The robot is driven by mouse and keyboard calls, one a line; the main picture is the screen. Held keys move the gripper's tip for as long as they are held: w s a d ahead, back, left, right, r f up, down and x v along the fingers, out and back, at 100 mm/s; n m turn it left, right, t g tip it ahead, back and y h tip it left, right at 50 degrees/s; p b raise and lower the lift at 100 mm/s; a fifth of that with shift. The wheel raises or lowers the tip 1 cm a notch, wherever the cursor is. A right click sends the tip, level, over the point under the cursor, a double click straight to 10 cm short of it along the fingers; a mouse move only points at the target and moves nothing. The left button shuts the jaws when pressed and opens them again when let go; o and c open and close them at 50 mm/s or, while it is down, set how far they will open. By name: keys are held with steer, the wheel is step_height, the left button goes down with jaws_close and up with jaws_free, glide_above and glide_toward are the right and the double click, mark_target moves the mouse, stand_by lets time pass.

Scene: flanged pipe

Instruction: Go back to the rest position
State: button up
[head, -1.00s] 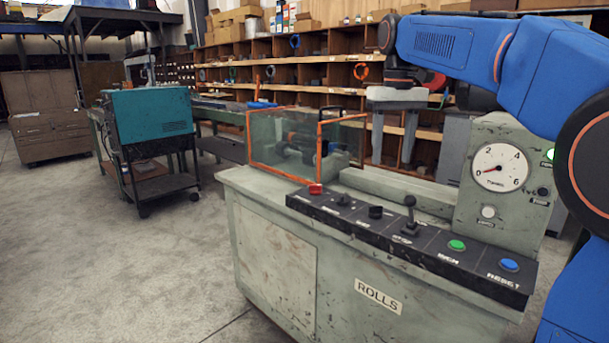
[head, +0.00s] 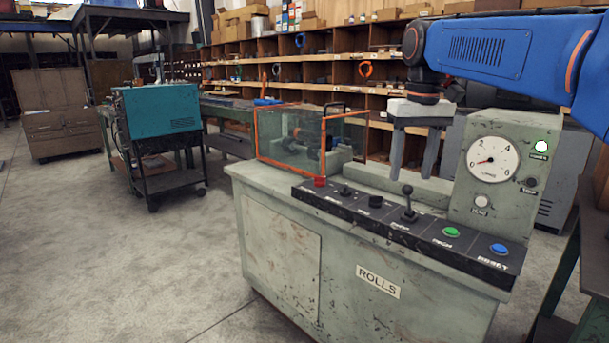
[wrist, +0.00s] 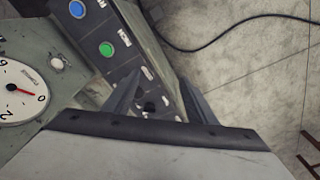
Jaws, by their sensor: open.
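My gripper (head: 410,170) hangs fingers-down above the green-grey machine (head: 285,265) marked ROLLS. Its two grey fingers are apart with nothing between them. In the head view it appears left of the gauge (head: 492,159) and above the black control strip (head: 400,228). The wrist view also shows the open fingers (wrist: 162,98), with the green button (wrist: 106,49), the blue button (wrist: 76,9) and the gauge (wrist: 18,92) to their left. My blue arm reaches in from the upper right of the head view.
An orange-framed clear guard (head: 310,140) stands on the machine's left end. A lever (head: 408,205) rises from the control strip. A teal unit on a cart (head: 157,125) stands at the left. Shelves (head: 345,75) line the back. The floor at the left is open. A dark cable (wrist: 210,48) lies on the floor.

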steer(key=s+d+f+t, duration=0.2)
steer(key=s+f, duration=1.1)
steer(key=s+d+f+m+t, duration=0.1)
steer(key=s+d+f+t, duration=0.1)
steer(key=s+f, duration=1.1)
steer(key=shift+d+f+m, duration=0.15)
steer(key=shift+d+m, duration=0.15)
steer(key=shift+d, duration=0.3)
